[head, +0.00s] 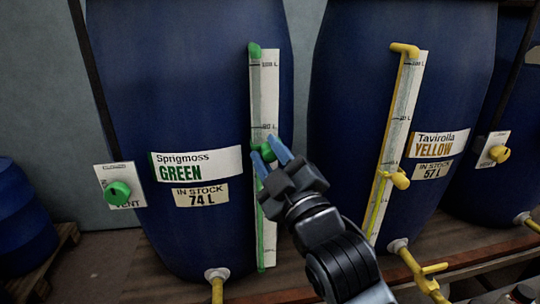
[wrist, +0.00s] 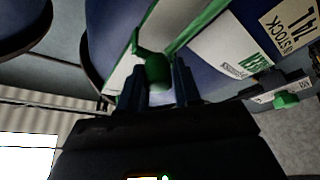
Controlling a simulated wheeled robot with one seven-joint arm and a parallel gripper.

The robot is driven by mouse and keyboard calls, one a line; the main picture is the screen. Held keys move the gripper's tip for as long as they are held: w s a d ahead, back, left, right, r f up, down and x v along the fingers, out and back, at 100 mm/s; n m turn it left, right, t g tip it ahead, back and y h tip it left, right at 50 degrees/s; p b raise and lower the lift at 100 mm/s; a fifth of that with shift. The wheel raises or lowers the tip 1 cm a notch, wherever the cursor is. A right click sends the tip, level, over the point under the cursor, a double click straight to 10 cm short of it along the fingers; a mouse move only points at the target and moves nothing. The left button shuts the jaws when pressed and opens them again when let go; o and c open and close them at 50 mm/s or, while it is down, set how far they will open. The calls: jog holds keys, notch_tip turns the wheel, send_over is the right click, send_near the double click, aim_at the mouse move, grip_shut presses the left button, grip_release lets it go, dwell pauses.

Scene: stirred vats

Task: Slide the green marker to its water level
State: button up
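The green marker (head: 267,155) is a small green knob on the white scale strip (head: 264,96) of the blue vat labelled "Sprigmoss GREEN" (head: 195,163). It sits a little below the second printed mark from the top. A label (head: 201,196) reads "IN STOCK 74 L". My gripper (head: 271,156) reaches up to the strip from the lower right, a finger on either side of the marker. In the wrist view the marker (wrist: 158,71) fills the gap between the fingertips (wrist: 159,82), and the gripper looks shut on it. The fingers partly hide the scale there.
A second blue vat, "Taviroila YELLOW" (head: 436,147), stands to the right with its own scale and yellow marker (head: 400,181). A green vent knob (head: 118,192) is at left. Yellow taps (head: 430,280) stick out low in front. Another blue barrel (head: 24,210) stands far left.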

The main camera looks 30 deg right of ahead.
jog(key=o, duration=0.3)
jog(key=shift+o, duration=0.2)
jog(key=b+v, duration=0.2)
jog(key=v, duration=0.5)
jog(key=shift+s+f, duration=0.2)
jog(key=shift+s, duration=0.15)
jog(key=s+f+m+g, duration=0.2)
jog(key=s+f, duration=0.3)
jog(key=s, duration=0.6)
jog(key=s+f+m+g, duration=0.2)
jog(key=s+f+m, duration=0.2)
jog(key=s, duration=0.7)
jog(key=s+f+m+g, duration=0.2)
jog(key=s+f, duration=0.5)
jog(key=s, duration=0.4)
jog(key=shift+f+m+y, duration=0.4)
jog(key=shift+m, duration=0.2)
